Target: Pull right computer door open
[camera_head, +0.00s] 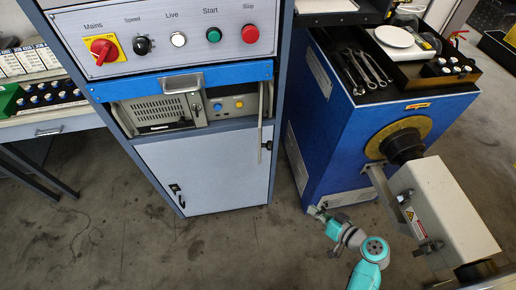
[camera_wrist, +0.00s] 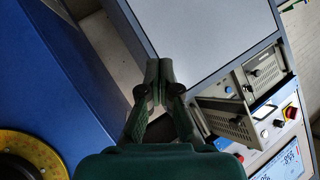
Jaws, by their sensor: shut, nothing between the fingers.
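The computer cabinet (camera_head: 281,95) stands left of centre in the head view. Its large pale lower door (camera_head: 205,165) looks shut, with a dark handle (camera_head: 175,189) at its left edge. A thin upright pale panel (camera_head: 261,122) with a dark latch stands out at the right of the instrument compartment; I see it nearly edge-on and cannot tell whether it is the right door. My gripper (camera_head: 319,213) is low, right of the cabinet and apart from it. In the wrist view my gripper (camera_wrist: 160,72) is shut and empty, with the pale lower door (camera_wrist: 205,30) behind it.
A blue machine (camera_head: 334,150) with a yellow flange (camera_head: 399,137) stands close on the right, wrenches on top. A white motor housing (camera_head: 435,210) is near my arm. A vented instrument (camera_head: 160,109) sits in the compartment. Floor before the cabinet is clear.

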